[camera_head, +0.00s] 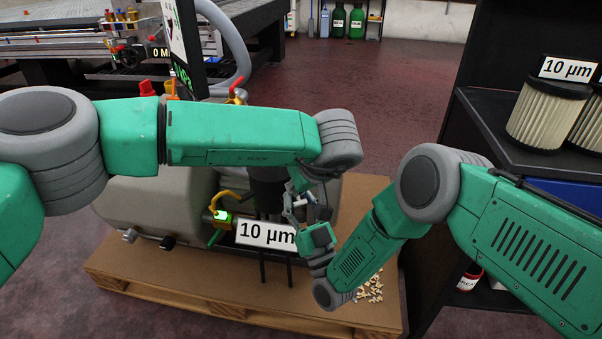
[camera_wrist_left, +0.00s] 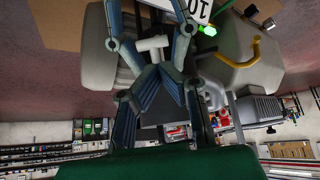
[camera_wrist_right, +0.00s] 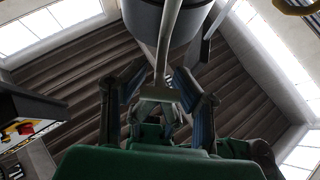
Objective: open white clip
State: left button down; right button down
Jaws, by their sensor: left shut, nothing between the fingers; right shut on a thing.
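The dark cylindrical filter housing (camera_head: 268,188) stands on the machine, partly hidden behind my arms. My right gripper (camera_head: 290,207) is beside it, reaching up from the lower right. In the right wrist view, my right gripper (camera_wrist_right: 165,95) is shut on a pale curved bar (camera_wrist_right: 164,52), seemingly the white clip, which runs up past the housing (camera_wrist_right: 170,18). The clip is too small to make out in the head view. My left gripper (camera_wrist_left: 155,74) is shut and empty; a pale T-shaped part (camera_wrist_left: 151,45) shows just beyond it. In the head view the left fingers are mostly hidden.
The grey machine (camera_head: 150,205) stands on a wooden pallet (camera_head: 215,292), with a "10 µm" sign (camera_head: 265,233) and yellow handle in front. Small pale bits (camera_head: 370,290) lie on the pallet. A dark shelf at right holds pleated filters (camera_head: 545,113). My two forearms are close together near the housing.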

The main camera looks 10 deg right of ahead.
aim_at(299, 203)
pick_arm(q)
jog(key=shift+s+f, duration=0.15)
jog(key=shift+f, duration=0.65)
pick_arm(e)
jog(key=shift+d+f, duration=0.1)
pick_arm(q)
jog(key=shift+s+f, duration=0.35)
jog(key=shift+f, duration=0.35)
